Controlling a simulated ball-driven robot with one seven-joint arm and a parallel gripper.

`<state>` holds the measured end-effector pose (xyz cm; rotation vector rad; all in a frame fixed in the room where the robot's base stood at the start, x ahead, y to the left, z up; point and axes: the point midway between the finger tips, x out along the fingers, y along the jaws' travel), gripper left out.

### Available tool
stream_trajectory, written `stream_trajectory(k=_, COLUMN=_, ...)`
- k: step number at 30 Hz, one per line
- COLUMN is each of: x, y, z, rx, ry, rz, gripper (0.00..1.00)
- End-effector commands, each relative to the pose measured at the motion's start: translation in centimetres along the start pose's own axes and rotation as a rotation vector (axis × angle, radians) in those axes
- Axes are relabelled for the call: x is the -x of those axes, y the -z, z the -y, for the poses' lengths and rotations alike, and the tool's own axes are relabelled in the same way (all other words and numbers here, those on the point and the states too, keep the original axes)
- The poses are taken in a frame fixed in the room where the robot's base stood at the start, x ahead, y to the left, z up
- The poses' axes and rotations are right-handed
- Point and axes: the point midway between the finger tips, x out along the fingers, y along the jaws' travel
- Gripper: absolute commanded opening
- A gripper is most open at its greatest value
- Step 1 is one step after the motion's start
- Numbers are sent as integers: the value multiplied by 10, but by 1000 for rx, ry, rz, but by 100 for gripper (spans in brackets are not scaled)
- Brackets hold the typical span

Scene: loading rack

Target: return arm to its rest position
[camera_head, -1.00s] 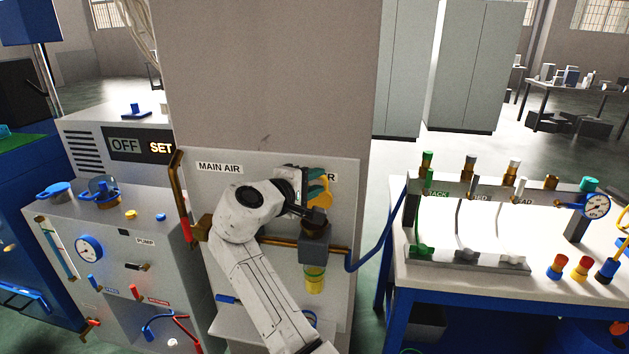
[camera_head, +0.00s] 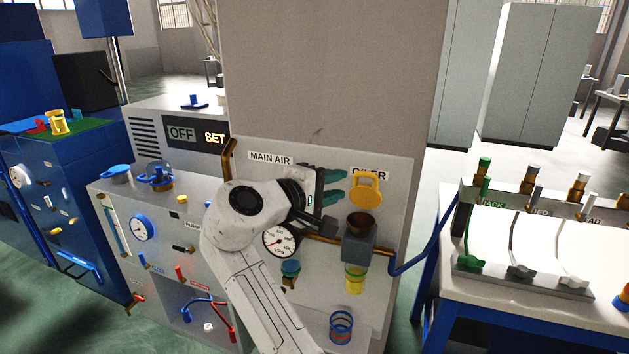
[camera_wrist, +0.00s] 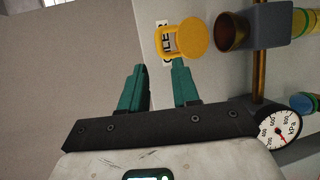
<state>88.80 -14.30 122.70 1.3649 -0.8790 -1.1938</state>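My gripper (camera_head: 342,187) is raised in front of the MAIN AIR panel (camera_head: 290,180), with my arm bent below it. Its two teal fingers are apart with nothing between them; they also show empty in the wrist view (camera_wrist: 158,68). The yellow cap (camera_head: 366,189) with a loop handle is at the panel under the OILER label, just right of the fingertips and apart from them. In the wrist view the yellow cap (camera_wrist: 194,38) lies ahead and right of the fingers. The brown oiler cup (camera_head: 360,224) below it is uncovered.
A pressure gauge (camera_head: 280,241) and a brass pipe (camera_head: 324,240) are close beside my wrist. The pump cabinet (camera_head: 170,212) stands at left. A white-topped bench (camera_head: 520,300) with hoses and fittings stands at right. A wide column (camera_head: 330,80) rises behind the panel.

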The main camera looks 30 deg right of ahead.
Motion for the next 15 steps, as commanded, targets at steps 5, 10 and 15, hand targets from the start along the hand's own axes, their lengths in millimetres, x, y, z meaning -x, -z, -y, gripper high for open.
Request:
stream_trajectory(k=5, x=0, y=0, z=0, rx=0, ry=0, rz=0, gripper=31)
stream_trajectory(k=10, x=-8, y=-6, z=24, rx=-10, ry=46, rz=-15, gripper=31)
stream_trajectory(k=15, x=-28, y=-33, z=111, rx=-58, ry=228, rz=-63, gripper=31)
